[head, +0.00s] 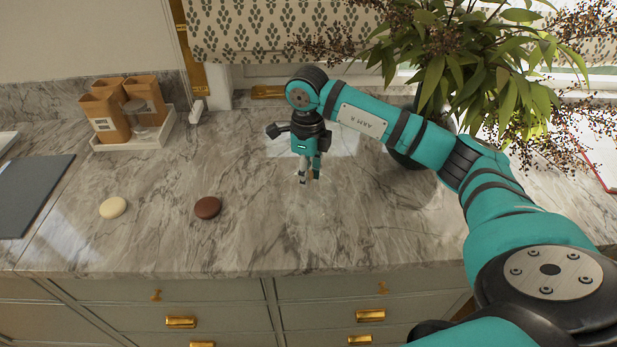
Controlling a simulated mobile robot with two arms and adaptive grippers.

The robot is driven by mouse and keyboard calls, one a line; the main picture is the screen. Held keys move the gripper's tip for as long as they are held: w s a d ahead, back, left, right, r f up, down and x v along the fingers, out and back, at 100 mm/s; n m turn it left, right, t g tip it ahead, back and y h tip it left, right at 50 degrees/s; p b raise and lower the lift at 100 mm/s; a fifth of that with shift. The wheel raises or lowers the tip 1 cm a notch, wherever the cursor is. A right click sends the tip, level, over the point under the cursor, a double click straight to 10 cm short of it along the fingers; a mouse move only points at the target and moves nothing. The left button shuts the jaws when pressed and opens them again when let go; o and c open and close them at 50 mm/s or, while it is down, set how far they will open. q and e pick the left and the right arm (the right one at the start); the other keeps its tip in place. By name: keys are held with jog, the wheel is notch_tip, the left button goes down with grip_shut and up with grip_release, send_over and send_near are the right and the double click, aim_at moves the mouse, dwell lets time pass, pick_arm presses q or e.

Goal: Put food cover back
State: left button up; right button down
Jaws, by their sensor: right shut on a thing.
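My right gripper (309,179) points down over the marble counter, right of centre. It is shut on what looks like a clear food cover (312,206). The cover is see-through and very faint, so its outline and its gap to the counter are hard to tell. A brown round macaron-like sweet (207,207) lies uncovered on the counter, left of my right gripper. A cream one (113,208) lies uncovered further left. My left gripper is not in view.
A white tray (133,139) with brown containers (106,117) and a clear glass stands at the back left. A grey board (32,192) lies at the left edge. A leafy potted plant (455,70) stands behind my right arm. The counter's front middle is clear.

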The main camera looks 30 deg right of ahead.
jog(key=shift+d+f, duration=0.1)
jog(key=shift+f, duration=0.05)
notch_tip(320, 180, down, 2)
jog(key=shift+f+p, duration=0.1)
jog(key=shift+p, duration=0.85)
jog(key=shift+f, duration=0.65)
jog(key=c, duration=1.1)
grip_release()
jog(key=shift+c, duration=0.2)
